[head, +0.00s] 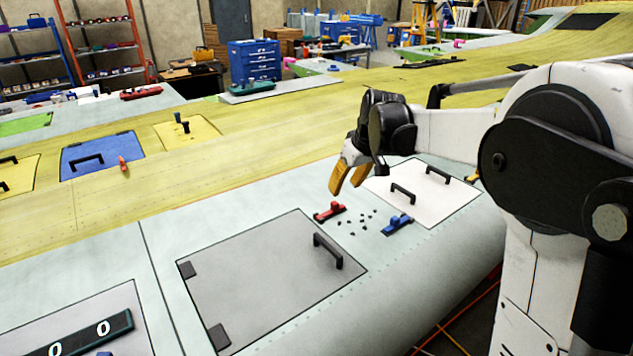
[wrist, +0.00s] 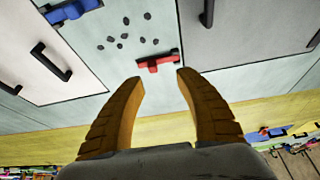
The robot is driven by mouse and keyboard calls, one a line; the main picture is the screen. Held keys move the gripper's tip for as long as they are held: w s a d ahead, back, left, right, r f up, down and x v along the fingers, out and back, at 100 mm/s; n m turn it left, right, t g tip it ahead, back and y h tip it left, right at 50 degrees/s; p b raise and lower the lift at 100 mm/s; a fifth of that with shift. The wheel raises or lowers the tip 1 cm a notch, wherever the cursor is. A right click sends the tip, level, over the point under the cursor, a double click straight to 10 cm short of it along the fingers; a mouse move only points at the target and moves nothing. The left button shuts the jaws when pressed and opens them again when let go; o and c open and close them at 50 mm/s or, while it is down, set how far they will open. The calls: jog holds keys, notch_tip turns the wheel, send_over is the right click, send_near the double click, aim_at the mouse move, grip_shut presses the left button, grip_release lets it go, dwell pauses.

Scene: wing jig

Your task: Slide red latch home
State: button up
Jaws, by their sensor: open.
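The red latch (head: 330,212) lies on the pale wing skin, just beyond the far right corner of a grey hatch panel (head: 250,285) with a black handle. My gripper (head: 345,181) is above and slightly beyond the latch, its orange fingers pointing down, apart from it. In the wrist view the red latch (wrist: 157,61) shows ahead of and between the spread fingertips of my gripper (wrist: 157,78). Nothing is between the fingers. I cannot tell whether the latch reaches over the panel edge.
A blue latch (head: 398,224) lies to the right, beside a white panel (head: 425,190) with two black handles. Several small dark pieces (head: 362,222) are scattered between the latches. Upright black handles (head: 328,250) stick up from the panels.

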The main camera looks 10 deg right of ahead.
aim_at(335, 203)
jog(key=x, duration=0.4)
jog(key=w+d+b+x, duration=0.1)
jog(key=x, duration=0.4)
jog(key=w+x, duration=0.1)
jog(key=x, duration=0.3)
jog(key=shift+w+d+r+b, duration=0.1)
jog(key=shift+w+r+b, duration=0.1)
jog(key=shift+w+b, duration=0.15)
jog(key=shift+s, duration=0.1)
grip_shut()
